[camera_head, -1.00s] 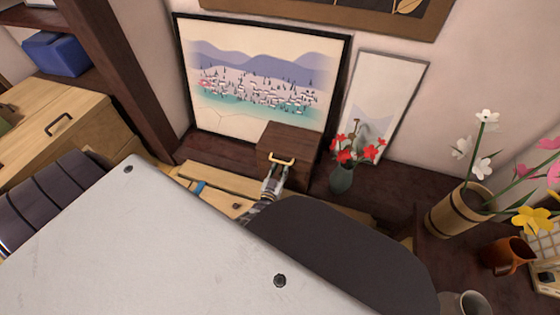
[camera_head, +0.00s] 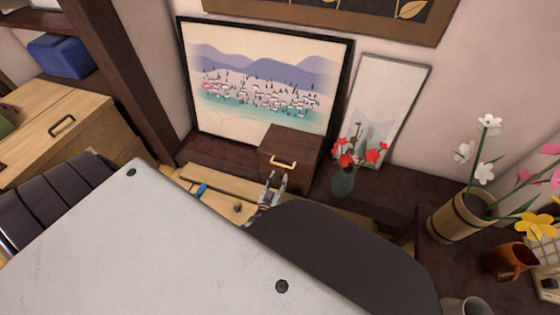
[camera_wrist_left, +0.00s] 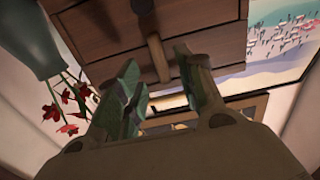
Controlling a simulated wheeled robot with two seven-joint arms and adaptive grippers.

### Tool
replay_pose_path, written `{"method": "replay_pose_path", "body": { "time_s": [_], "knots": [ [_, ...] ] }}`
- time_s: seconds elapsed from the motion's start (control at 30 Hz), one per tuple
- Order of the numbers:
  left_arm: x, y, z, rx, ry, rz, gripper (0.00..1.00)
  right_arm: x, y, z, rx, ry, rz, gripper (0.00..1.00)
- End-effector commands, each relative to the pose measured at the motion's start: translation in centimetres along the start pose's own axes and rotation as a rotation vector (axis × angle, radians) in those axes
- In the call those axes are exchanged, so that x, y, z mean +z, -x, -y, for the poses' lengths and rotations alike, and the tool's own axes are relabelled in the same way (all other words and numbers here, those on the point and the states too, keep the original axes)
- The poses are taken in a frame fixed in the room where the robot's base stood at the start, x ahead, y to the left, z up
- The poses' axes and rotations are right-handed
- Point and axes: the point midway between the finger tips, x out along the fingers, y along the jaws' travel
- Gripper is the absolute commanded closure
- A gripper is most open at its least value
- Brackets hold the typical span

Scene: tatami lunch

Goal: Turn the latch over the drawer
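A small dark-brown wooden box (camera_head: 291,147) with a drawer stands on the dark ledge in the head view, with a gold handle (camera_head: 283,163) at its upper front edge. In the left wrist view the box front (camera_wrist_left: 105,40) fills the top, upside down. A short tan wooden bar, apparently the latch (camera_wrist_left: 157,57), stands upright on it. A dark knob (camera_wrist_left: 143,7) shows above the bar. My left gripper (camera_head: 276,179) is open just in front of the box. In the left wrist view its fingers (camera_wrist_left: 158,85) are apart, one either side of the bar; contact is unclear. My right gripper is not seen.
A vase with red flowers (camera_head: 343,182) stands close right of the box. A framed landscape picture (camera_head: 262,75) and a narrow pale picture (camera_head: 390,105) lean behind. A wooden flower holder (camera_head: 458,212) and an orange mug (camera_head: 509,260) are farther right.

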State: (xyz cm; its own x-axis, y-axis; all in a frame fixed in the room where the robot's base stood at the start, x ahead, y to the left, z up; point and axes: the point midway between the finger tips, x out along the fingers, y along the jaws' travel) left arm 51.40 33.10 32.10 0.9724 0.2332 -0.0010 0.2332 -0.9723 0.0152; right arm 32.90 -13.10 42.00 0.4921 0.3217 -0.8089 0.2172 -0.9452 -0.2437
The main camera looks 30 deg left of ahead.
Motion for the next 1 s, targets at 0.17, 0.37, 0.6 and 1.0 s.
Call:
{"method": "replay_pose_path", "body": {
  "time_s": [0.17, 0.37, 0.6, 1.0],
  "knots": [
    [0.1, 1.9, 0.0, -0.001, 0.001, 0.002, 0.62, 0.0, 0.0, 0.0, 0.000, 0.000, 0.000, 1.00],
    [0.1, 3.9, 0.0, -0.001, 0.002, 0.001, 0.62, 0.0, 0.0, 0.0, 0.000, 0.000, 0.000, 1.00],
    [0.1, 6.2, 0.0, 0.000, 0.001, 0.001, 0.62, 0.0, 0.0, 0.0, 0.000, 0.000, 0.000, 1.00],
    [0.0, 7.7, -0.1, 0.000, 0.002, 0.000, 0.62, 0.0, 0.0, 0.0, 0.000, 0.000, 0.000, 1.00]
  ]
}}
